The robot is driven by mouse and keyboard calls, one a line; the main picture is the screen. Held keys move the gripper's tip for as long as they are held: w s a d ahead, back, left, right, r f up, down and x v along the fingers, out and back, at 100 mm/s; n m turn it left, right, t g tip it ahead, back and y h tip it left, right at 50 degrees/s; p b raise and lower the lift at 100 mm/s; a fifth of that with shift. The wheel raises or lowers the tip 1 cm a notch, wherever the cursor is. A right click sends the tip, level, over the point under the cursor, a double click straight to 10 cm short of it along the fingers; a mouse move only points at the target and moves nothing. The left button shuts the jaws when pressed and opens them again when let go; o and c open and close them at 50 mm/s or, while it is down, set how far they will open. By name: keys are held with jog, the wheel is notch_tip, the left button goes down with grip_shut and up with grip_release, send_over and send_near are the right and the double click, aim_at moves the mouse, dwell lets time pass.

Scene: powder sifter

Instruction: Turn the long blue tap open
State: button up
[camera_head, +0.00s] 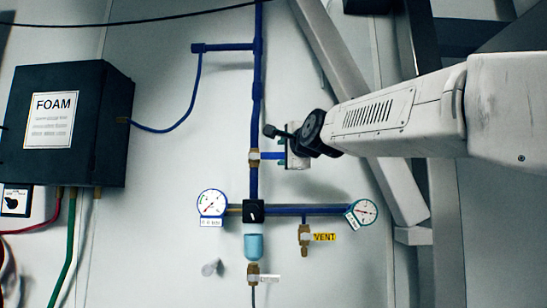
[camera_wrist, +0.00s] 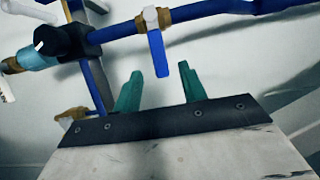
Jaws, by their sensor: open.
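The long blue tap handle (camera_head: 272,155) sticks out to the right from a brass valve (camera_head: 253,157) on the vertical blue pipe. It lies across the pipe. In the wrist view the blue handle (camera_wrist: 158,55) hangs from the pale valve body, and its free end points toward my gripper (camera_wrist: 158,80). My green fingers stand apart, one on each side of the handle's line, with the handle's end near the gap between their tips. I see no finger touching it. In the head view my gripper (camera_head: 284,154) is just right of the handle, partly hidden by my wrist.
A black FOAM box (camera_head: 105,120) hangs at left. Diagonal grey beams stand behind my arm.

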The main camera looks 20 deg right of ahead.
aim_at(275, 155)
jog(key=w, duration=0.7)
jog(key=shift+a, duration=0.35)
grip_shut()
